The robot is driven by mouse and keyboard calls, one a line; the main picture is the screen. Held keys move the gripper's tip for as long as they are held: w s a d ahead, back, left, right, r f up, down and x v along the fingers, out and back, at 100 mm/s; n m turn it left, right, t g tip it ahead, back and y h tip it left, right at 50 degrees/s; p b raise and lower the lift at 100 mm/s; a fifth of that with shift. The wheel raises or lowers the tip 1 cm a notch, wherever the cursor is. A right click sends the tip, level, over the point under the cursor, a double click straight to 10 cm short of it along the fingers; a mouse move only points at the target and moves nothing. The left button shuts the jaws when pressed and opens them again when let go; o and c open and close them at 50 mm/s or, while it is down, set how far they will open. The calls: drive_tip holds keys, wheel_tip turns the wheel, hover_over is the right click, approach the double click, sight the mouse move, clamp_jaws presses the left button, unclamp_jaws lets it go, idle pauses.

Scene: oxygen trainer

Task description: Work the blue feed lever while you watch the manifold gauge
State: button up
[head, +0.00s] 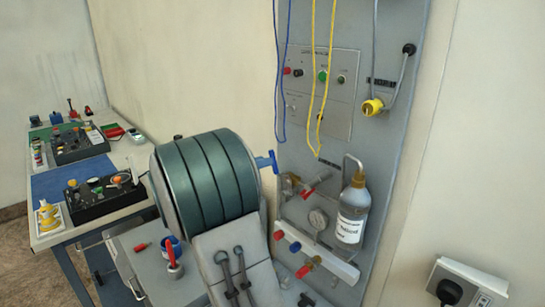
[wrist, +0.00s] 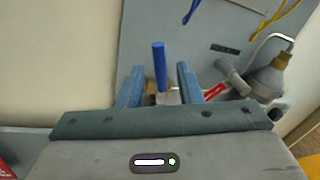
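The blue feed lever (wrist: 158,62) stands upright in the wrist view, between the two blue fingers of my gripper (wrist: 160,72). The fingers are apart, with a visible gap on each side of the lever, so the gripper is open around or just short of it; the depth is hard to judge. In the head view my banded arm hides most of the gripper, and a blue piece (head: 266,161) shows at its right edge, which could be lever or finger. The manifold gauge (head: 318,219) is a small round dial on the panel; its reading is too small to tell.
A red lever (head: 317,184) and a labelled bottle (head: 352,212) sit close right of the gripper. Another red lever (head: 308,267) is lower. Yellow and blue cords (head: 325,80) hang above. A table (head: 50,236) with control boxes stands at left.

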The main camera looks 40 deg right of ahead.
sight(273, 166)
drive_tip(key=shift+s+d, duration=0.15)
drive_tip(key=shift+d, duration=0.95)
drive_tip(key=shift+s+d, duration=0.15)
drive_tip(key=shift+d, duration=0.95)
drive_tip(key=shift+c, duration=0.3)
clamp_jaws()
